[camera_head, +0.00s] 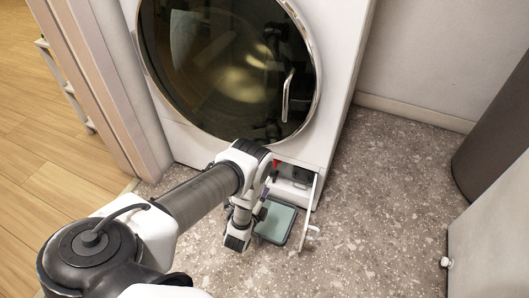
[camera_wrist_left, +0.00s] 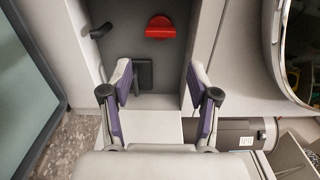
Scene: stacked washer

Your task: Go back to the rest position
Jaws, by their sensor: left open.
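The washer (camera_head: 345,60) is white with a large round dark glass door (camera_head: 215,70). Low on its front is an open compartment (camera_head: 293,178) with a red knob inside. In the left wrist view the red knob (camera_wrist_left: 160,27) is at the top of the grey recess (camera_wrist_left: 155,103), with a dark square fitting below it. My left gripper (camera_wrist_left: 160,88) is open and empty, its two purple-padded fingers apart before the recess. In the head view my left arm reaches down to the compartment, and the wrist partly hides the gripper (camera_head: 264,203). My right gripper is in neither view.
A greenish flat panel (camera_head: 277,221) lies low beside the gripper, and a white flap (camera_head: 309,212) stands out from the compartment. Speckled floor (camera_head: 375,220) is clear to the right. A dark rounded object (camera_head: 495,130) and a white cabinet (camera_head: 490,235) stand at the right edge.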

